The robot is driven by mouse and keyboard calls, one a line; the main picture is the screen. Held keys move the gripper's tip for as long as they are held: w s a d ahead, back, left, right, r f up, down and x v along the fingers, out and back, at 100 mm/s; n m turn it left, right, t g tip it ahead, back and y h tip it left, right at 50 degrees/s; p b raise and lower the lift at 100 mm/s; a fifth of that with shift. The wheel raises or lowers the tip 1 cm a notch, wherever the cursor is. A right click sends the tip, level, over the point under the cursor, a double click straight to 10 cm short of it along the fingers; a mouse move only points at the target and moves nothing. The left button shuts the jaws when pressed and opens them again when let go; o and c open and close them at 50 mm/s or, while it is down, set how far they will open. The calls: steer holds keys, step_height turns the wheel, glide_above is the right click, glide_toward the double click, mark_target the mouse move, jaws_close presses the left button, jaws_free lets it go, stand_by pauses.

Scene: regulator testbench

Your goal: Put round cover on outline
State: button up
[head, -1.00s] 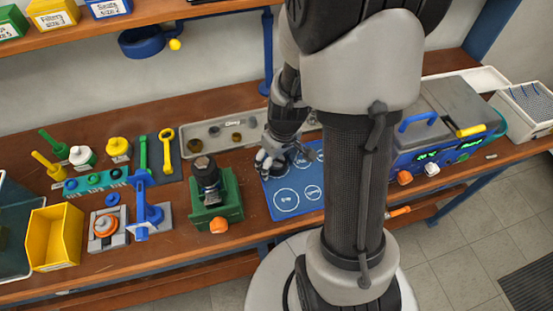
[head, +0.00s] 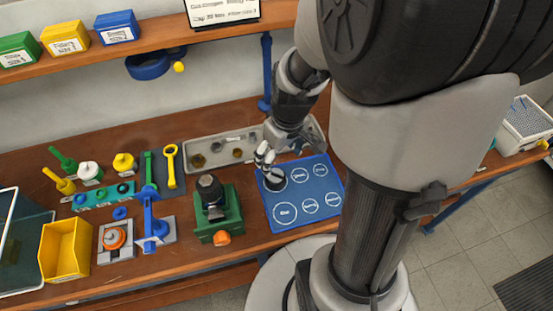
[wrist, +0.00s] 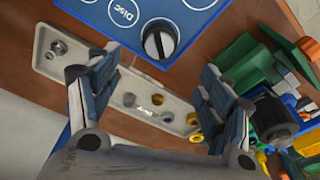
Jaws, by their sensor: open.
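The round cover (head: 274,180) is a dark disc lying on the blue mat (head: 325,187), near its upper left corner in the head view.
A grey tray (head: 205,146) with small metal parts lies behind the mat. A green fixture with a dark cylinder (head: 215,210) stands left of the mat. A yellow bin (head: 65,250) and several tools are farther left. The mat's other white outlines are bare.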

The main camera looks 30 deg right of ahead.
steer(key=s+a+r+t, duration=0.1)
steer(key=s+a+r, duration=0.4)
steer(key=r, duration=0.3)
steer(key=s+a+r+m+t, duration=0.1)
steer(key=s+a+r, duration=0.4)
steer(key=s+r, duration=0.1)
steer(key=shift+s+a+r+t, duration=0.4)
steer(key=shift+r, duration=0.45)
